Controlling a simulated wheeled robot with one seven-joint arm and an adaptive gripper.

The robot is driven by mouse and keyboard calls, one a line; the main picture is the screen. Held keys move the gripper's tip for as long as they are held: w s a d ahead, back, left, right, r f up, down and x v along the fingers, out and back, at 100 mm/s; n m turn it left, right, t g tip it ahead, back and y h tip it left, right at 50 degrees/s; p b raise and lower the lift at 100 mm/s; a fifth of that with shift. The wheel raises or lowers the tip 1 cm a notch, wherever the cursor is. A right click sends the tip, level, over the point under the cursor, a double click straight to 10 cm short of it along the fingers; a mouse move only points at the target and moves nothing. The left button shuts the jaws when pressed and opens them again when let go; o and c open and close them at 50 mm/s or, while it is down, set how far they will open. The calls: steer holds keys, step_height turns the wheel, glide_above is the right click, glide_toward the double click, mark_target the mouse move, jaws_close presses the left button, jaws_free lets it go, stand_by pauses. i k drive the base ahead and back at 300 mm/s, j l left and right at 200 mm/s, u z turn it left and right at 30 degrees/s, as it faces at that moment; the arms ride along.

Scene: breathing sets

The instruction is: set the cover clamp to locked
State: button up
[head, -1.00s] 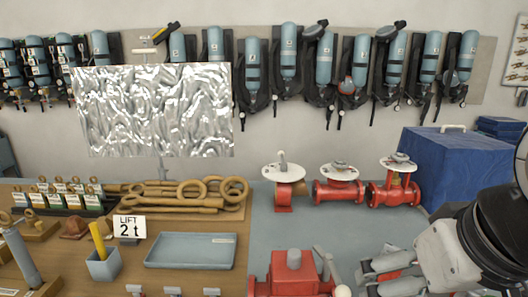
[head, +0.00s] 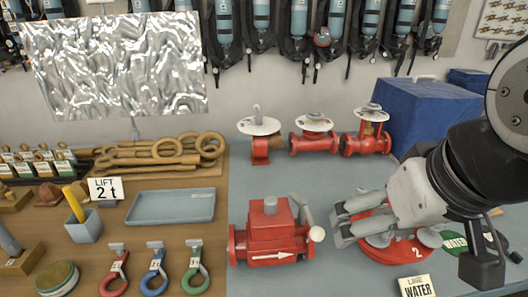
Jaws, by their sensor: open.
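A red metal body (head: 272,236) with a white arrow and a grey knob on top stands at the front middle of the bench. A grey lever (head: 307,217) with a white ball end (head: 316,234) leans at its right side; I take this lever for the cover clamp, but cannot tell its setting. My gripper (head: 338,222) is open, its fingers pointing left, just right of the lever. I cannot tell whether they touch it. A red round part marked 2 (head: 395,250) lies under and behind my gripper and is partly hidden by it.
Red valves with white discs (head: 314,137) stand behind. A blue box (head: 415,110) is at the back right. A "LIME WATER" card (head: 416,288) is at front. A grey tray (head: 170,206) and coloured rings (head: 155,283) are left. The grey mat (head: 265,180) is bare behind the red body.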

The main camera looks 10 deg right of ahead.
mark_target(317, 233)
steer(key=k+j+u, duration=0.1)
steer(key=j, duration=0.3)
steer(key=k+j+u, duration=0.15)
steer(key=j, duration=0.2)
steer(key=k+j+u, duration=0.1)
steer(key=j, duration=0.35)
steer(key=k+j+u, duration=0.1)
steer(key=j, duration=0.3)
steer(key=k, duration=0.1)
